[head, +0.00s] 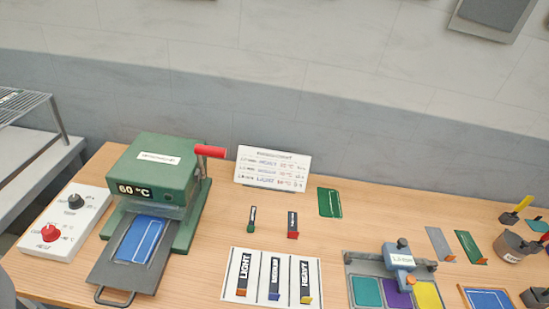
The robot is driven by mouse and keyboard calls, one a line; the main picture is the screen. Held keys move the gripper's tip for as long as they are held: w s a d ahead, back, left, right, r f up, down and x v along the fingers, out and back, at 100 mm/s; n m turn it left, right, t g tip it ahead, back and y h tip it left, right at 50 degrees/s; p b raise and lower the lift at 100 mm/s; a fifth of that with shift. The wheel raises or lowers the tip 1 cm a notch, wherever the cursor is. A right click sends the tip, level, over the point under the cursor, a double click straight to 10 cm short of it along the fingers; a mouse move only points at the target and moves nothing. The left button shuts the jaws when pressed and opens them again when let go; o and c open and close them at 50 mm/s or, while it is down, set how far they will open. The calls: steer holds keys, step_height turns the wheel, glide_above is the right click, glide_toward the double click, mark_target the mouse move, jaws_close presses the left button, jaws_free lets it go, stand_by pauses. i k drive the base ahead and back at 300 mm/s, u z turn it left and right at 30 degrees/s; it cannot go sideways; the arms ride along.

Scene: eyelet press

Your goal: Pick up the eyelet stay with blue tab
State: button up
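A dark upright strip marked "MEDIUM" with a blue tab (274,295) at its lower end lies in the middle of a white card (233,294) at the front centre of the bench. On the same card, a strip marked "LIGHT" (244,271) with an orange tab lies to its left. A strip marked "HEAVY" (305,275) with a yellow tab lies to its right. Behind the card are a small dark piece with a green tab (251,227) and one with a red tab (293,235). My gripper does not show in this view.
A green press (150,180) reading 60 °C, with a red handle and blue panel, stands left beside a white knob box (64,225). A blue-clamped swatch fixture (398,256) stands right of the card. A sign (272,167) and green piece (329,202) are behind.

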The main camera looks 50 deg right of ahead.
mark_target(273, 294)
steer(key=z, duration=0.45)
steer(key=k, duration=0.2)
steer(key=z, duration=0.55)
